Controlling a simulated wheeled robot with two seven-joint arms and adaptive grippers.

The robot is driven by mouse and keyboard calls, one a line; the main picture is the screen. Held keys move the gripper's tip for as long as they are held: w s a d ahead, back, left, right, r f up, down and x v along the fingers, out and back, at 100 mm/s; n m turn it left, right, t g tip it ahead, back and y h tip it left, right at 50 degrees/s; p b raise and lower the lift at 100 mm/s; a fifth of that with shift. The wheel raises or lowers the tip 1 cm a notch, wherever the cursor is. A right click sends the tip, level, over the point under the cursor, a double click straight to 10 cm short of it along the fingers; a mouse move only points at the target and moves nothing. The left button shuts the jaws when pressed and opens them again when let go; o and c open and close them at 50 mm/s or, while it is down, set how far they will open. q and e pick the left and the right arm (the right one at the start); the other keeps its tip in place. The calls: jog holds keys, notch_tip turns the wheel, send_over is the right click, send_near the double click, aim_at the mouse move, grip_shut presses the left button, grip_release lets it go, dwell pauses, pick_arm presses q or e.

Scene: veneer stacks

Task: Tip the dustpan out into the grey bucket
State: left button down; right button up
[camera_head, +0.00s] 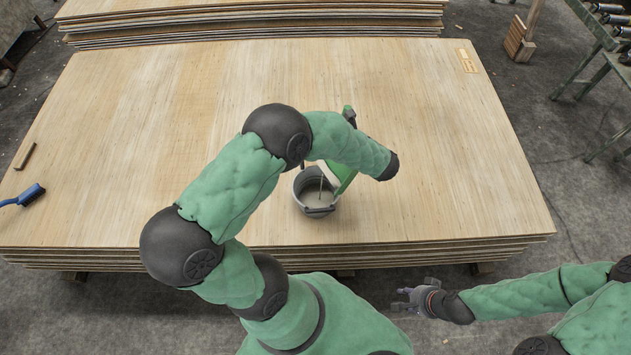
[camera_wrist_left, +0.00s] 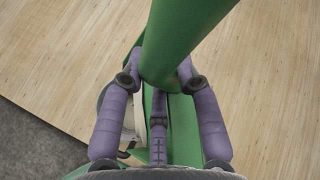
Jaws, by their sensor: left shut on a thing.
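The grey bucket (camera_head: 318,211) stands upright on the veneer stack near its front edge. The green dustpan (camera_head: 342,176) is tilted at the bucket's right rim, partly hidden by my left arm; I cannot tell whether it touches the rim. Its green handle (camera_wrist_left: 185,40) fills the upper middle of the left wrist view. My left gripper (camera_wrist_left: 158,76) is shut on the handle, with purple fingers on both sides; my arm hides it in the head view. Whether anything lies in the pan is hidden. My right gripper (camera_head: 402,298) is open and empty, in front of the stack.
The wide veneer stack (camera_head: 440,130) is mostly clear. A blue brush (camera_head: 30,195) lies at its left edge, near a small brown wood strip (camera_head: 25,156). Another veneer stack (camera_head: 250,18) stands behind. A green metal frame (camera_head: 590,75) stands at the far right.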

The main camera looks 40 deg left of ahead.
pick_arm(q)
jog(key=s+a+f+n+t+b, duration=0.1)
jog(key=s+a+n+t+b, duration=0.2)
jog(key=s+b, duration=0.4)
jog(key=s+a+f+n+t+b, duration=0.2)
jog(key=s+a+n+t+b, duration=0.15)
jog(key=s, duration=0.65)
jog(key=shift+w+d+r+m+g+h+b, duration=0.1)
jog(key=shift+w+d+r+m+g, duration=0.15)
jog(key=shift+w+r+m+g, duration=0.4)
jog(key=shift+w+d+r+m+g+h+b, duration=0.1)
jog(key=shift+w+d+r, duration=0.2)
jog(key=shift+w, duration=0.65)
jog(key=shift+w+d+r+m+g+h+b, duration=0.1)
jog(key=shift+w+d+r+m+g, duration=0.2)
jog(key=shift+w+r, duration=0.4)
jog(key=shift+w+f, duration=0.1)
jog(key=shift+w, duration=0.05)
